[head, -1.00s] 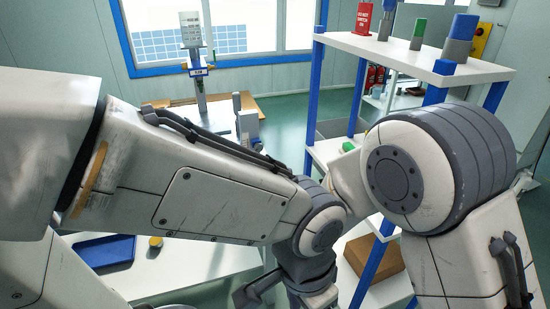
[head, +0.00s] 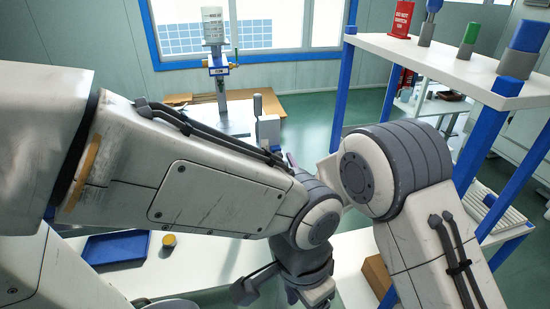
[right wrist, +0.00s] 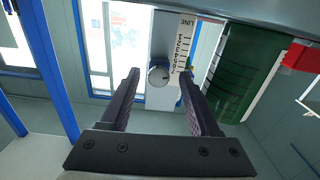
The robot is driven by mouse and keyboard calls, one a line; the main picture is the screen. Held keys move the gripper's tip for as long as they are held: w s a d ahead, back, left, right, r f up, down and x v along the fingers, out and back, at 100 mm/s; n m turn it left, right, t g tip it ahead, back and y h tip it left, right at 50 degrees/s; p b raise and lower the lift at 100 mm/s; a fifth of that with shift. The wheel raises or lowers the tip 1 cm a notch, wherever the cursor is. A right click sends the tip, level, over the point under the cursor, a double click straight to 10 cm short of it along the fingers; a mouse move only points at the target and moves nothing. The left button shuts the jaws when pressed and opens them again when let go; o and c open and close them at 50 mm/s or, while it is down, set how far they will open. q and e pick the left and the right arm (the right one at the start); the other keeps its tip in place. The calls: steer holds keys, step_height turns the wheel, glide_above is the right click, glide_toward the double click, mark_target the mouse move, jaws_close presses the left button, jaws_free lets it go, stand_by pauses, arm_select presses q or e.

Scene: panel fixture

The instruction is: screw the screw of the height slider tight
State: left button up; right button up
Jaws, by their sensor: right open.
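In the right wrist view a round grey screw head (right wrist: 158,76) with a dark mark shows on the pale post, beside a printed scale (right wrist: 181,50). My right gripper (right wrist: 163,78) is open and empty. The screw head appears between its two dark fingers, beyond them; I see no contact. In the head view the right gripper is mostly hidden behind my left arm. My left gripper (head: 283,291) hangs low at the bottom; its jaw opening is unclear.
A white shelf (head: 450,62) with blue posts stands at right, holding a red sign (head: 402,19) and several blue and green pieces. A blue tray (head: 116,247) and yellow piece (head: 169,240) lie on the white table at left. A grey-handled clamp (head: 267,128) stands before the slider.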

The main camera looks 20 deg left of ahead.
steer(key=shift+w+d, duration=0.1)
jaws_close()
